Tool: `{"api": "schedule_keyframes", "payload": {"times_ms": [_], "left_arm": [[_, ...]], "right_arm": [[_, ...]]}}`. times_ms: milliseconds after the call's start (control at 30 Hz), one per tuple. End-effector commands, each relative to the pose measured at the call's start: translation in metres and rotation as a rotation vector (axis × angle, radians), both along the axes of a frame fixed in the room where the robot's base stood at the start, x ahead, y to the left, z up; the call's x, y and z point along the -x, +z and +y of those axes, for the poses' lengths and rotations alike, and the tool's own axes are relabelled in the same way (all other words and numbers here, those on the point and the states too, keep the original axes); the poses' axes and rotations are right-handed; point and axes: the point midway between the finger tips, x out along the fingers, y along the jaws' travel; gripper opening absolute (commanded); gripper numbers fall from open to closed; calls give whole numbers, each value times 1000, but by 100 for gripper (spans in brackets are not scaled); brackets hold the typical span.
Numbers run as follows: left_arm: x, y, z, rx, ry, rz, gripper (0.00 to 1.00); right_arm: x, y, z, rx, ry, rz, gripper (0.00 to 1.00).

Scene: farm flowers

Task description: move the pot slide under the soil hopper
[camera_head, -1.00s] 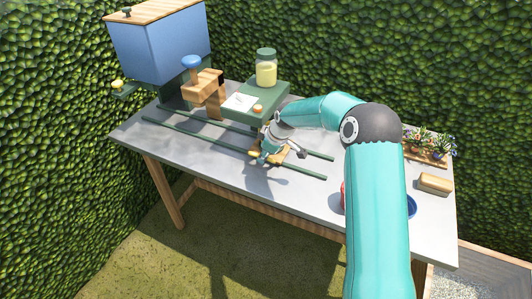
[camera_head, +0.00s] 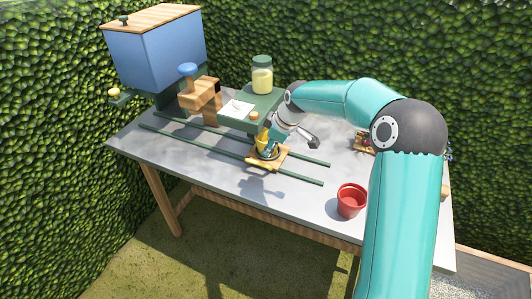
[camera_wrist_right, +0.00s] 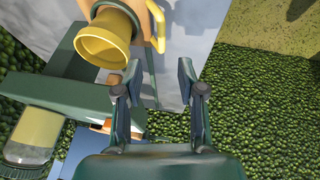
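The pot slide is a small wooden carriage (camera_head: 283,161) with a yellow part on it, resting on two dark green rails at the table's middle. The soil hopper (camera_head: 152,58), a blue bin with a wooden lid, stands at the rails' far left end. My right gripper (camera_head: 265,149) is low over the carriage, hiding part of it. In the right wrist view my right gripper's fingers (camera_wrist_right: 158,78) are apart, with nothing seen clamped between them. A yellow cup-shaped part (camera_wrist_right: 104,42) and a yellow upright part lie ahead, toward the left finger. My left gripper is out of view.
A red pot (camera_head: 351,200) stands at the table's front right. Behind the rails, a green stand (camera_head: 265,97) carries a jar (camera_head: 262,74).

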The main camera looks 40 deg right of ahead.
Motion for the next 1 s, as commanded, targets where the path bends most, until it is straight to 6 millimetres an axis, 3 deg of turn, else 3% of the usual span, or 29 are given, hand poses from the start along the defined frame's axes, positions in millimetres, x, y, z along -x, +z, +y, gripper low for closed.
{"api": "schedule_keyframes", "payload": {"times_ms": [167,633,767,867,1000], "left_arm": [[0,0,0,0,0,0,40],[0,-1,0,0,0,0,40],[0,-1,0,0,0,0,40],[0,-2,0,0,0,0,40],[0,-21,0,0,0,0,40]], "right_arm": [[5,12,0,0,0,0,39],[6,13,5,-55,-63,3,39],[9,7,38,-251,-183,25,39],[15,5,76,-478,-315,62,39],[27,0,116,-846,-567,126,39]]}}
